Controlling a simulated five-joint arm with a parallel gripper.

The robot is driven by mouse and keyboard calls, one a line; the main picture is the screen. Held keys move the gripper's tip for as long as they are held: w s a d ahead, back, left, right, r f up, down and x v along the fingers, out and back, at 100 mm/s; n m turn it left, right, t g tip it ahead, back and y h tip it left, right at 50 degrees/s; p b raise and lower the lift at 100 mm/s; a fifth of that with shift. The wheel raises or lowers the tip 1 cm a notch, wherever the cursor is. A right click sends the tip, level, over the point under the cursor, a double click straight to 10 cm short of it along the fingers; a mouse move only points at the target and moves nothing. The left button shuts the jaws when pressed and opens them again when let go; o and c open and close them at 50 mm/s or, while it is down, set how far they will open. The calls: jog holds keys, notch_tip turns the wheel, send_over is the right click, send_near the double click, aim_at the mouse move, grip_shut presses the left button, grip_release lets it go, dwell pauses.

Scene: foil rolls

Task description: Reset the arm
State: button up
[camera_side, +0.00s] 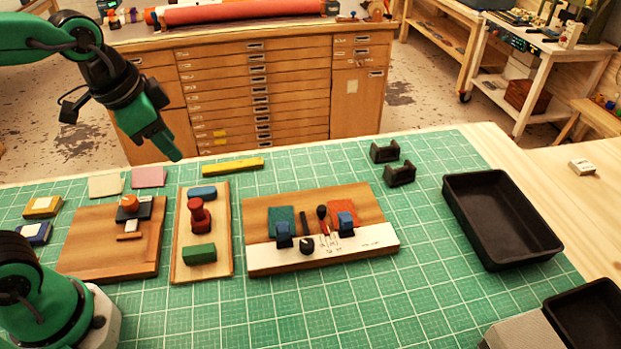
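My gripper (170,149) hangs in the air at the upper left, above the far edge of the green cutting mat (330,310). It points down and to the right, and nothing shows in it. Its fingers look like one narrow shape from this side, so the gap between them cannot be made out. My arm reaches in from the left edge, bent at the wrist. My green base part stands at the lower left. The gripper is apart from the boards and everything on the mat.
Three wooden boards with small parts stand on the mat: left (85,255), middle (222,250) and right (262,266). A yellow bar (233,165) and two black holders (392,165) lie behind them. A black tray (515,262) is at right. The front middle is clear.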

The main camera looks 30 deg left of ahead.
jog(key=s+a+n+t, duration=0.1)
jog(key=s+a+n, duration=0.3)
jog(key=s+n, duration=0.1)
jog(key=shift+s+a+f+t+y, duration=0.15)
jog(key=shift+s+a+t+y, duration=0.15)
jog(key=shift+s, duration=0.2)
